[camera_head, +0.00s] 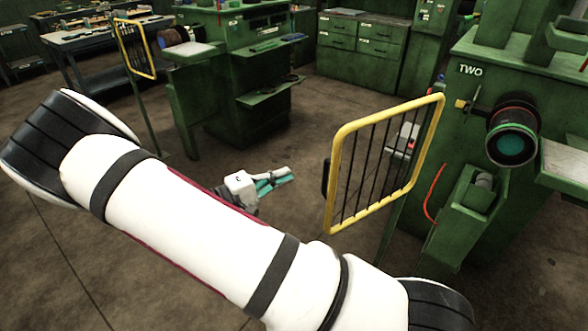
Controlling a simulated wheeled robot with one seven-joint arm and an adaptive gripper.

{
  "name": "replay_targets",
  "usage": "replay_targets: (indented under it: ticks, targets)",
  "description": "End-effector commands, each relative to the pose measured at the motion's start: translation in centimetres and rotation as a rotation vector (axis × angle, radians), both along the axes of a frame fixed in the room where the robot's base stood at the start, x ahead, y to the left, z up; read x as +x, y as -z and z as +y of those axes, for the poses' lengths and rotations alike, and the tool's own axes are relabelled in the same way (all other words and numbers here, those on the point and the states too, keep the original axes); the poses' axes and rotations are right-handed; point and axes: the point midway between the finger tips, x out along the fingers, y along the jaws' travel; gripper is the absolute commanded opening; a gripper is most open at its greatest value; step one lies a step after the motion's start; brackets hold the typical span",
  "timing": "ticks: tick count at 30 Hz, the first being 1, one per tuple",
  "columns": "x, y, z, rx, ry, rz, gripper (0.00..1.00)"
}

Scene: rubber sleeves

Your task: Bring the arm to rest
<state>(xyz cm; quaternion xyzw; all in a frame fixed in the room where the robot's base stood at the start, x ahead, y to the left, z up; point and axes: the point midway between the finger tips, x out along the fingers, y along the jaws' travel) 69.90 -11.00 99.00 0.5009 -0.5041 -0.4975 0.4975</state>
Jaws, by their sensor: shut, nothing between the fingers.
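My arm (200,220), white with black bands, crosses the picture from the upper left to the lower right, close to the camera. My gripper (281,177) shows small beyond the arm, near the middle of the view. It has a white body and teal finger parts, and it points to the right. It is shut and empty, in the air over the brown floor, left of a yellow-framed guard. Part of the wrist is hidden behind my arm.
A yellow guard with black bars (385,160) stands right of my gripper. Behind it is a green machine marked TWO (470,100) with a dark round part (513,135). Another green machine (245,85) and cabinets (360,45) stand farther back. Open floor (320,120) lies between.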

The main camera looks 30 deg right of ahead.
Motion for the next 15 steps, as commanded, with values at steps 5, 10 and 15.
replay_targets:
  ticks: [5, 10, 15]
  targets:
    - [-0.1, 0.0, 1.3, 0.000, 0.000, -0.001, 0.00]
    - [-0.2, 0.0, 1.5, 0.000, 0.001, 0.000, 0.00]
    - [-1.0, -0.7, 1.1, 0.056, 0.043, 0.003, 0.00]
